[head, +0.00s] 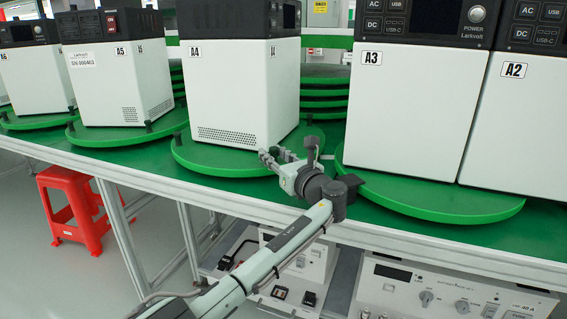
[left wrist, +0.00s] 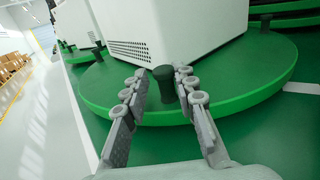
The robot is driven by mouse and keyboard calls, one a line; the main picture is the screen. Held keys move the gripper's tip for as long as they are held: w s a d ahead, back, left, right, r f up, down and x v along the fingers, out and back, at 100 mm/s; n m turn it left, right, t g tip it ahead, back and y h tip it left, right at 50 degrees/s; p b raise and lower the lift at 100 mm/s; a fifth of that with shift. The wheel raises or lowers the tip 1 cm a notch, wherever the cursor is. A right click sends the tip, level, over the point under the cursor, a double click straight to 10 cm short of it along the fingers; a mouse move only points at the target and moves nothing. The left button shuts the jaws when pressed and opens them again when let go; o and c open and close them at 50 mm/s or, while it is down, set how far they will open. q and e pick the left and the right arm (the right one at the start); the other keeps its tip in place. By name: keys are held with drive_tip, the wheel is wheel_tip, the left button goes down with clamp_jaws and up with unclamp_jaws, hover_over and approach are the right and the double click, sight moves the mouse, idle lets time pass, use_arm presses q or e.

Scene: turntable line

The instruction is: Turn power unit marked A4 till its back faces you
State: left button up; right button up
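The power unit marked A4 (head: 230,90) stands upright on a green round turntable (head: 205,157) in the middle of the head view. Its wide white face toward me has a vent low down and a plain dark band on top. A narrower face turns right, with part of a dark screen above it. My left gripper (head: 275,157) is at the front right rim of this turntable. In the left wrist view its fingers are open, one on each side of a dark peg (left wrist: 163,84) on the rim; contact cannot be told. My right gripper is out of view.
Unit A3 (head: 415,110) stands close on the right on its own turntable (head: 430,200), with A2 (head: 515,125) beside it. Unit A5 (head: 120,85) stands to the left. A red stool (head: 72,205) is on the floor. Equipment sits on a shelf below the table's front edge.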

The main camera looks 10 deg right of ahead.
use_arm(q)
drive_tip(key=v, duration=1.1)
drive_tip(key=shift+s, duration=0.1)
